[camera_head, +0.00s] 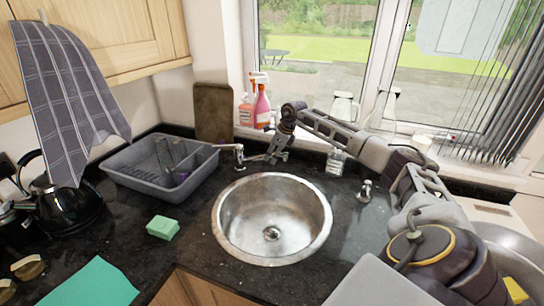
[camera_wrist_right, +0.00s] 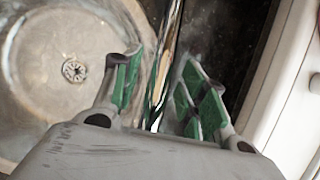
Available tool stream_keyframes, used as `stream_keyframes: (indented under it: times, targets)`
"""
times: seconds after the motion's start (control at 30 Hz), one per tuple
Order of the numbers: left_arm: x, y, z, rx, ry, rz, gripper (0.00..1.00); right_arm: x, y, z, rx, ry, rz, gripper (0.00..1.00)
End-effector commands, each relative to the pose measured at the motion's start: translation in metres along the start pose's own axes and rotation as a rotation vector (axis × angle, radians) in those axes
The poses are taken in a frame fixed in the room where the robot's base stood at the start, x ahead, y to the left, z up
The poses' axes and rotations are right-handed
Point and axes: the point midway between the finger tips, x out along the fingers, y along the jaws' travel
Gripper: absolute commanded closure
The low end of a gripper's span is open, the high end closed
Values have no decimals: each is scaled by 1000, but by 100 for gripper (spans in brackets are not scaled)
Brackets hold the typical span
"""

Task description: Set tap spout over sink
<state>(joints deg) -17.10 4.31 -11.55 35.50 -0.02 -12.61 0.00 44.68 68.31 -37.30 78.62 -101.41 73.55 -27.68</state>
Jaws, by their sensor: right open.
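The round steel sink (camera_head: 228,238) is set in the dark worktop; its bowl and drain also show at the left of the right wrist view (camera_wrist_right: 60,110). The chrome tap (camera_head: 239,157) stands behind the sink, its spout reaching right toward my right gripper (camera_head: 273,158). In the right wrist view the shiny spout (camera_wrist_right: 165,55) runs between the green-padded fingers of the right gripper (camera_wrist_right: 160,80). The fingers are open, one on each side, and I see no clear grip. The spout's far end is partly hidden by the gripper. My left gripper is not in view.
A grey dish rack (camera_head: 130,178) stands left of the tap, with spray bottles (camera_head: 262,106) on the sill behind. A green sponge (camera_head: 162,227) lies left of the sink. A second small tap (camera_head: 366,189) stands to the right. A towel (camera_head: 68,95) hangs at upper left.

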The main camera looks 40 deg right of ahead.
Motion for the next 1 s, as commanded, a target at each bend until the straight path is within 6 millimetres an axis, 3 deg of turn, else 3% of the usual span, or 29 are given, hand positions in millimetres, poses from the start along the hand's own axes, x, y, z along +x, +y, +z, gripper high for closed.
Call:
stream_keyframes:
  times: [0.2,0.57,0.9,1.0]
  targets:
    - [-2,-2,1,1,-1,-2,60,14,0,0,1,0,0,57]
    - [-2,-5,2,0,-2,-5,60,17,0,0,0,0,-1,57]
    - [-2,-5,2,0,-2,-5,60,17,0,0,0,0,0,100]
    - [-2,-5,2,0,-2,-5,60,17,0,0,0,0,-1,100]
